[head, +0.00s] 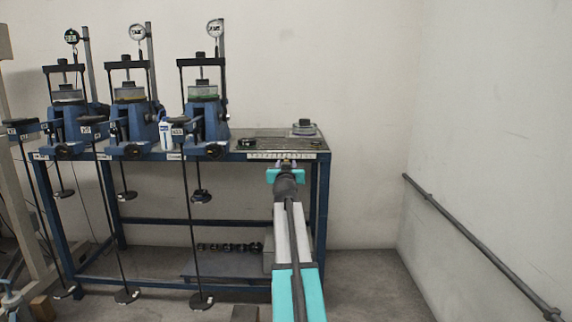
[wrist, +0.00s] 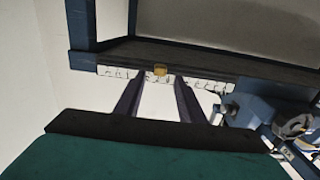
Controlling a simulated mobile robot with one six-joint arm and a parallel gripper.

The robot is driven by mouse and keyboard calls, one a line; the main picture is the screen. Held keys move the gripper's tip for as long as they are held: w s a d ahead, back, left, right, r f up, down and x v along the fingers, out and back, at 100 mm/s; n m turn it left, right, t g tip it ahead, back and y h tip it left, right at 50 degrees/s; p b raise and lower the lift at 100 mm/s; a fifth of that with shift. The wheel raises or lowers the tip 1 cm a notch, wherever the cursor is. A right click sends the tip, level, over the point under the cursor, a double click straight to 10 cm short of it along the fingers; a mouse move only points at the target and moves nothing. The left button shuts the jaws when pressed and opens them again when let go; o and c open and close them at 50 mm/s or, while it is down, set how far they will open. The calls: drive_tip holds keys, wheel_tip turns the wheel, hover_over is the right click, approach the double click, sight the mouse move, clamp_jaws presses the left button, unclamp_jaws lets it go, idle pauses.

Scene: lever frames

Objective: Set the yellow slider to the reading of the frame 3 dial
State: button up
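The yellow slider (wrist: 160,70) sits on a white marked scale strip (wrist: 205,83) along the table's front edge; the scale also shows in the head view (head: 260,156). My gripper (wrist: 157,80) is open, its two dark fingers pointing at the strip on either side of the slider; I cannot tell whether they touch it. In the head view my gripper (head: 286,163) is at the table's right front edge. Three lever frames carry dials: a dark left dial (head: 71,36), a white middle dial (head: 137,32) and a white right dial (head: 215,28). Readings and frame numbers are too small to read.
The blue table (head: 321,195) stands against the back wall. A round metal and glass piece (head: 304,128) lies on its right part. Long levers and hanging weights are at left. A white bottle (head: 165,135) stands between frames. A wall rail (head: 470,235) runs at right.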

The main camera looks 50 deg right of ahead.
drive_tip(key=p+v, duration=0.2)
drive_tip(key=v, duration=0.9)
idle(0.4)
drive_tip(key=shift+a, duration=0.15)
idle(0.4)
